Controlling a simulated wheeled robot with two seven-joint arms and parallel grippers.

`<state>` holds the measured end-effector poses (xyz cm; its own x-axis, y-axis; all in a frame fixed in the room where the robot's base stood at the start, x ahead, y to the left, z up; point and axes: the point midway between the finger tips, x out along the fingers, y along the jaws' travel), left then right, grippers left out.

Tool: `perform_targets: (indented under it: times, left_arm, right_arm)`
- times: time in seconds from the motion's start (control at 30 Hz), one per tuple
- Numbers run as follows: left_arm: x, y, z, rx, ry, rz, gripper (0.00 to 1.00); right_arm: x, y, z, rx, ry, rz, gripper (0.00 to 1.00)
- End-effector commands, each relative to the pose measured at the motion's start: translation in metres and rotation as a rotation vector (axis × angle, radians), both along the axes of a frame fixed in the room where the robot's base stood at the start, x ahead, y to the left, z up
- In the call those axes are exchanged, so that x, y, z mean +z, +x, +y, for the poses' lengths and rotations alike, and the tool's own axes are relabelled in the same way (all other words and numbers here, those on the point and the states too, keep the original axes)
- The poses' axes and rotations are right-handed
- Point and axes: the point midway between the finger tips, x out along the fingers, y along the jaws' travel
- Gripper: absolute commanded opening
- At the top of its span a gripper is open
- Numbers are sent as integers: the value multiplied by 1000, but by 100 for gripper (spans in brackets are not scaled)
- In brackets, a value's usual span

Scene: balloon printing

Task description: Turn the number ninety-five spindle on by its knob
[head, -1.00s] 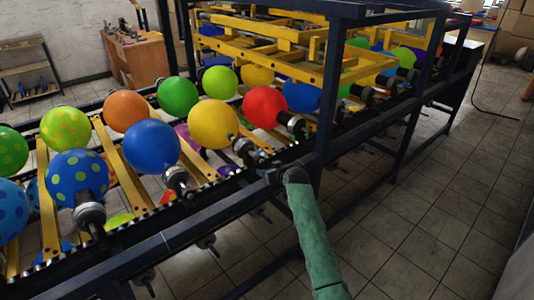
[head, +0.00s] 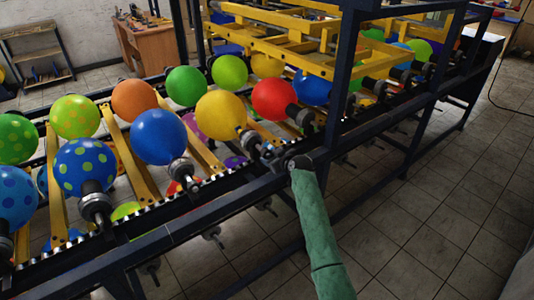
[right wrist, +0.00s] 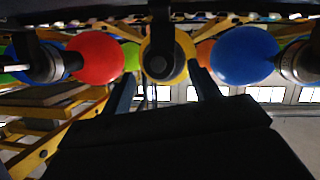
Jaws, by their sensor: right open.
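A yellow balloon (head: 220,116) sits on a dark spindle (head: 249,138) at the near rail of the machine. No spindle number is legible, so I cannot tell which is ninety-five. My right gripper (head: 268,153), on the green-sleeved arm, is close to the outer end of the yellow balloon's spindle. In the right wrist view, the two dark fingers of the gripper (right wrist: 163,84) are spread apart. The round end of the yellow balloon's spindle (right wrist: 158,62) appears between and just above them. The gripper looks empty. The knob cannot be made out clearly. My left gripper is not visible.
A red balloon (head: 275,99) and a blue balloon (head: 158,136) are on neighbouring spindles. The dark rail (head: 195,229) and an upright post (head: 336,92) are close to the right arm. Open tiled floor (head: 430,220) lies to the right.

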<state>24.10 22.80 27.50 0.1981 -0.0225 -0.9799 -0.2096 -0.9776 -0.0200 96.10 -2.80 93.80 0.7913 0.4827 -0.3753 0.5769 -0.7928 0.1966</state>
Motion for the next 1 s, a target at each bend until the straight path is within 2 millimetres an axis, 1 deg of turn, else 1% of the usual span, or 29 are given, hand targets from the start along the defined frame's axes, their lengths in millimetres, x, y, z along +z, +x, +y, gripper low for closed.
perform_targets:
  times: [0.1,0.3,0.5,0.73,0.77,0.8,0.87,0.9,0.97,1.0]
  left_arm:
    - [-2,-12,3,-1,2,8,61]
    - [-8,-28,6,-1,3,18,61]
    - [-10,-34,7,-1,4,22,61]
    - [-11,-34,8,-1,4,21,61]
    - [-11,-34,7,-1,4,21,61]
    - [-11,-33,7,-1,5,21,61]
    - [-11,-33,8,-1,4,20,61]
    - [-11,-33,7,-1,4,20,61]
    - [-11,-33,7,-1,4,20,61]
    - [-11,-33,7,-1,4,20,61]
  right_arm:
    - [-3,14,8,0,2,3,61]
    - [-12,29,17,-1,2,1,61]
    - [-16,34,21,-1,1,2,61]
    - [-17,35,21,0,1,0,61]
    - [-17,35,21,-1,1,0,59]
    - [-17,35,21,-1,1,0,51]
    - [-17,35,21,-1,1,0,40]
    - [-17,35,21,-1,1,0,32]
    - [-17,35,21,-1,1,0,20]
    - [-17,34,21,0,1,0,16]
